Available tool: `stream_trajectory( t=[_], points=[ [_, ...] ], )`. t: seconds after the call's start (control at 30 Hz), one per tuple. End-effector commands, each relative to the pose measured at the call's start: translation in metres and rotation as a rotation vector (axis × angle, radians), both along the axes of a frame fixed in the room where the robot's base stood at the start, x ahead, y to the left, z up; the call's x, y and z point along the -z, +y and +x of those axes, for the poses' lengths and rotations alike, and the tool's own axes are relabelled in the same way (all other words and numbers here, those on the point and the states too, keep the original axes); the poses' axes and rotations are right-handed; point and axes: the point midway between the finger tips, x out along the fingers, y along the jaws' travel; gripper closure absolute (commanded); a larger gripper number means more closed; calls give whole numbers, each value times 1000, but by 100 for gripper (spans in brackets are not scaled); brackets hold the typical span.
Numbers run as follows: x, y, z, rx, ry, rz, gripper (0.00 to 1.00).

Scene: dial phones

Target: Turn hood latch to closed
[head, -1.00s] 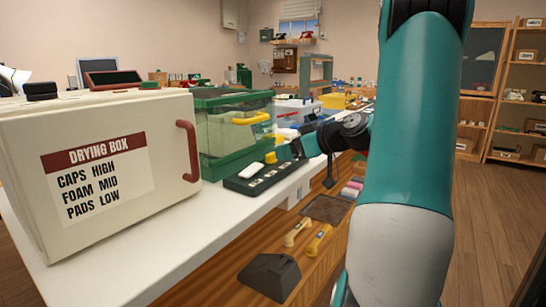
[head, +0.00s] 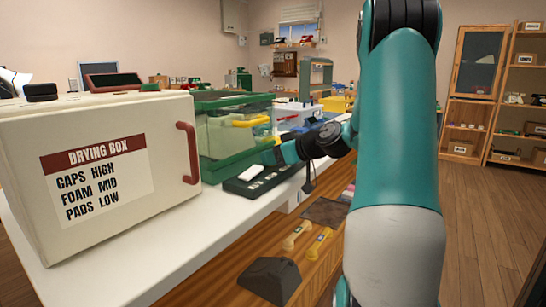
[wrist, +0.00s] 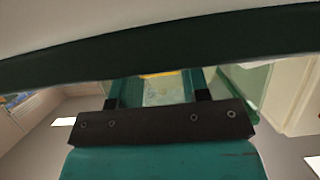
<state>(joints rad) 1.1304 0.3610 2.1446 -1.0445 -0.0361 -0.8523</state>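The hood (head: 232,140) is a clear box with a green frame and a yellow bar handle (head: 252,120), standing on the white bench in the head view. My gripper (head: 270,156) is at the hood's lower front right corner, low over the bench.
A black strip with a white block (head: 250,176) lies in front of the hood. The cream drying box (head: 100,170) with a red handle stands at the left. A dark wedge (head: 269,280) and two handsets (head: 320,243) are on the lower wooden ledge. A dark green band (wrist: 160,50) crosses the wrist view.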

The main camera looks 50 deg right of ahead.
Motion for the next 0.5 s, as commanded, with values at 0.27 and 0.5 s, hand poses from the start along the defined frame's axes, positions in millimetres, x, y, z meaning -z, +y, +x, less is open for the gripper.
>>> stream_trajectory(
  t=[0.27,0.5],
  points=[
    [1,4,1,173,2,-1,81],
    [0,3,0,266,0,0,81]
  ],
)
